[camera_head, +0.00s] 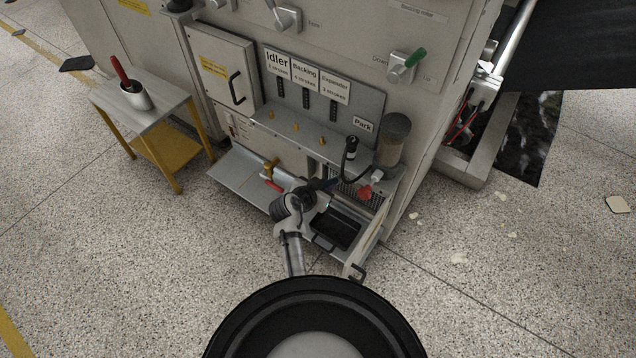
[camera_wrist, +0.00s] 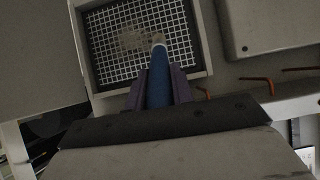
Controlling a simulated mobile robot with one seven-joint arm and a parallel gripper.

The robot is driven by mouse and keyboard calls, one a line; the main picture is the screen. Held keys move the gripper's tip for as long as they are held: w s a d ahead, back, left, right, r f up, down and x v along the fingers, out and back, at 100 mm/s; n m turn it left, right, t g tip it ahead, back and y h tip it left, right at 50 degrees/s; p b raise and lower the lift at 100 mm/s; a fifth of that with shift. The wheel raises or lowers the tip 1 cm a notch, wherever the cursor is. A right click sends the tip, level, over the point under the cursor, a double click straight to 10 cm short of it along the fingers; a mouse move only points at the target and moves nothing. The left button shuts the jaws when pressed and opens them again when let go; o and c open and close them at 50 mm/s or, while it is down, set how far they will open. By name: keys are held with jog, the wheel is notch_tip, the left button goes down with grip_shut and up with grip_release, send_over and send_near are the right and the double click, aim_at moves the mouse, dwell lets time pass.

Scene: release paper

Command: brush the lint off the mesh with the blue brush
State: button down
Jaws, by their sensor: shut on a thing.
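In the wrist view my gripper (camera_wrist: 160,78) is shut on the blue brush (camera_wrist: 158,88), one dark finger on each side of its handle. The brush's pale end reaches over the wire mesh (camera_wrist: 104,62), which sits in a light frame. A patch of grey-brown lint (camera_wrist: 133,41) lies on the upper middle of the mesh, beside the brush's tip. I cannot tell whether the tip touches the mesh. In the head view my gripper (camera_head: 325,185) is low at the machine's front, at the mesh (camera_head: 346,191), which it partly hides.
A black tray (camera_head: 336,229) lies below the mesh. A red knob (camera_head: 365,192) and a clear cylinder (camera_head: 394,138) stand close to its right. A metal shelf (camera_head: 238,177) juts out left. A side table (camera_head: 165,108) with a white pot (camera_head: 136,97) stands farther left. Open floor lies in front.

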jog(key=s+d+f+p, duration=0.1)
jog(key=s+d+p, duration=0.2)
jog(key=s+d, duration=0.3)
jog(key=shift+s+d, duration=0.3)
jog(key=shift+d, duration=0.95)
